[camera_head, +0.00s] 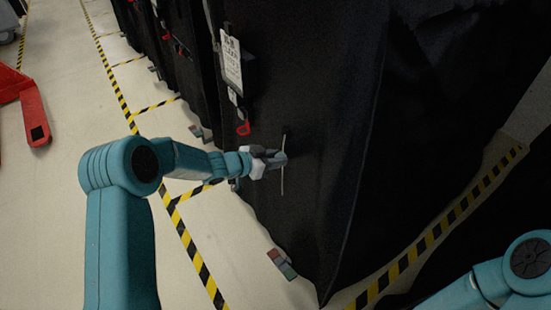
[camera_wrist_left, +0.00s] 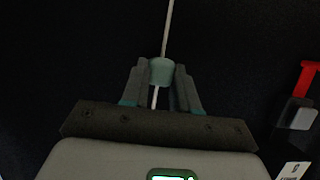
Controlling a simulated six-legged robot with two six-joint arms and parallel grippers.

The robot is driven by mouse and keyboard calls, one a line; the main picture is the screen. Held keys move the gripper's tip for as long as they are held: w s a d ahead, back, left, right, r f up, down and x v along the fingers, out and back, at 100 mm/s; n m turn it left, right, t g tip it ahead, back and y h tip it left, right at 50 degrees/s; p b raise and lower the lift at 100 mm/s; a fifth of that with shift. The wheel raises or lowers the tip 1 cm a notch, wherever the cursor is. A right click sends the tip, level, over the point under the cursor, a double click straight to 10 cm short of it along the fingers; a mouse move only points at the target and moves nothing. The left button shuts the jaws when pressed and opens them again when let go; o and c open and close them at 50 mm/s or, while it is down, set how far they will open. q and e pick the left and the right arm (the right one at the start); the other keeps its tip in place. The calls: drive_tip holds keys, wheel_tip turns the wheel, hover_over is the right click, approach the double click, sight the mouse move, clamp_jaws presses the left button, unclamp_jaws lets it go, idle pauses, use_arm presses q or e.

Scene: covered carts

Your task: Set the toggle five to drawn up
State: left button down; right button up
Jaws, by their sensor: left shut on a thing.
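A pale green toggle (camera_wrist_left: 161,71) sits on a thin white cord (camera_wrist_left: 169,25) against black cloth. My left gripper (camera_head: 278,160) is shut on the toggle, one finger on each side in the left wrist view. The cord (camera_head: 283,184) runs above and below the fingers in the head view, close to the black cover (camera_head: 310,110). The fingers largely hide the toggle in the head view. A white tag (camera_wrist_left: 294,171) shows at the lower right of the wrist view; its mark is too small to read surely. My right gripper is out of view.
A red hook-like piece (camera_head: 243,129) and a white sheet (camera_head: 231,60) hang on the cover above my left gripper. Small coloured blocks (camera_head: 281,264) lie at the cover's foot. Yellow-black tape (camera_head: 198,263) marks the floor. A red pallet-jack part (camera_head: 30,105) stands far left.

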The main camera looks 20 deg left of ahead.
use_arm(q)
drive_tip(key=shift+f, duration=0.1)
drive_tip(key=c, duration=0.8)
unclamp_jaws()
drive_tip(key=shift+c, duration=0.2)
drive_tip(key=p+v, duration=0.2)
drive_tip(key=v, duration=1.4)
drive_tip(key=shift+s, duration=0.2)
drive_tip(key=shift+a, duration=0.15)
